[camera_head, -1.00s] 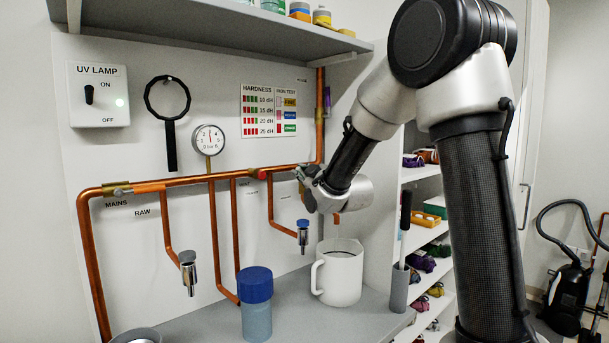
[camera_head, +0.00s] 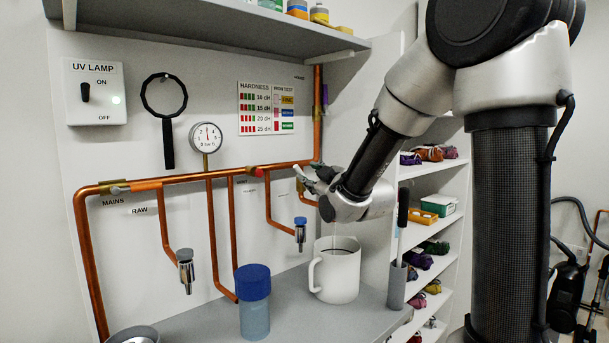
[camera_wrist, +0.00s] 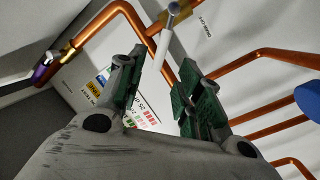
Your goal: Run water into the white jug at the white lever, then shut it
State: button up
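The white jug (camera_head: 338,272) stands upright on the grey counter, its handle to the left and a dark line inside near its rim. A thin pale line, seemingly running water, drops from behind my wrist into it. The tap's outlet is hidden behind my gripper. My gripper (camera_head: 312,180) is at the right end of the copper pipe, above the jug. In the wrist view my gripper (camera_wrist: 160,98) has its green-padded fingers apart. The white lever (camera_wrist: 160,45) lies in the gap, slanting, beyond the fingertips; contact cannot be told.
A blue-lidded bottle (camera_head: 254,302) stands left of the jug. A grey holder (camera_head: 397,285) with an upright black-handled tool is close to its right. A blue-topped tap (camera_head: 300,232) and a grey tap (camera_head: 186,268) hang from the pipe. A shelf (camera_head: 210,35) overhangs the wall.

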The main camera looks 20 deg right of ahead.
jog(key=s, duration=0.4)
jog(key=shift+s+d+f, duration=0.1)
jog(key=shift+s+d, duration=0.25)
jog(key=shift+d, duration=0.05)
dwell(0.5)
